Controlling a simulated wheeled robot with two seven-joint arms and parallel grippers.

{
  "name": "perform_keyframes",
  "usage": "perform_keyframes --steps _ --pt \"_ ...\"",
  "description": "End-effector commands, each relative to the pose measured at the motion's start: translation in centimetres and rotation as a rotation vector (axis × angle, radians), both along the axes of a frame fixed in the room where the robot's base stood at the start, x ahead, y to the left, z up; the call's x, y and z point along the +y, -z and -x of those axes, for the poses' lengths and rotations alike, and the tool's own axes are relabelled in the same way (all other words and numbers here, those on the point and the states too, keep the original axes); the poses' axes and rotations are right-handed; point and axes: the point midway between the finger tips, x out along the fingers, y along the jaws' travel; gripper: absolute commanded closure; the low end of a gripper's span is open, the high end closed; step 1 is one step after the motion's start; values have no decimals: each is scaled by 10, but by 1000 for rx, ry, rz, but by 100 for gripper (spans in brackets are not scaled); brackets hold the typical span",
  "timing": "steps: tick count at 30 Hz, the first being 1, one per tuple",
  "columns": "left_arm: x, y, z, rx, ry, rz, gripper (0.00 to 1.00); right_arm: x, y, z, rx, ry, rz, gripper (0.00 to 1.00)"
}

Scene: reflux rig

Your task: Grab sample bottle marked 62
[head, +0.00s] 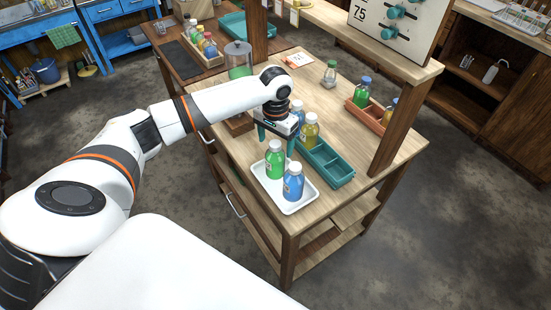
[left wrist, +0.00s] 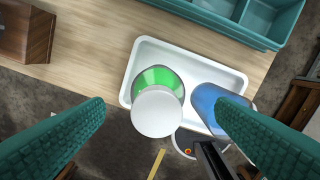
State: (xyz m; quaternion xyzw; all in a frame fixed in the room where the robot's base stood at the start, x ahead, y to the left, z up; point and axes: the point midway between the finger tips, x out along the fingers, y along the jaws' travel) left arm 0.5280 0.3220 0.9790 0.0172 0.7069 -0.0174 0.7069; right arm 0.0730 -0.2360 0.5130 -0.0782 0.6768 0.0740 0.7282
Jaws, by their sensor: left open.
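A green bottle with a white cap (head: 275,162) and a blue bottle with a white cap (head: 293,187) stand upright on a white tray (head: 272,190) near the bench's front corner. Their labels are too small to read, so I cannot tell which is marked 62. My left gripper (head: 277,143) is open and empty, pointing down just above and behind the green bottle. In the left wrist view the green bottle (left wrist: 158,78) lies between the spread teal fingers, and the blue bottle (left wrist: 208,98) is beside the right finger, partly hidden by it. My right gripper is out of view.
A teal divided rack (head: 333,172) stands right of the tray, with a yellow bottle (head: 310,132) at its far end.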

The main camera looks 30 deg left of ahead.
Motion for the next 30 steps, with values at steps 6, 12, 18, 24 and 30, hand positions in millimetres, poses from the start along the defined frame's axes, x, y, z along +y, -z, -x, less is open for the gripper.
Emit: perform_keyframes --steps 6,12,18,24,30 --pt "2 31 -3 5 -1 -1 21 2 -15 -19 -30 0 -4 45" --pt "2 47 -3 1 1 0 21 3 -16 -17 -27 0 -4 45" --pt "2 47 -3 1 1 -1 23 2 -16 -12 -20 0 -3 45" --pt "2 47 -3 1 1 -1 55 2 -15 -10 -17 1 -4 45" --pt "2 47 -3 1 1 -1 88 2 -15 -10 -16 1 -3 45"
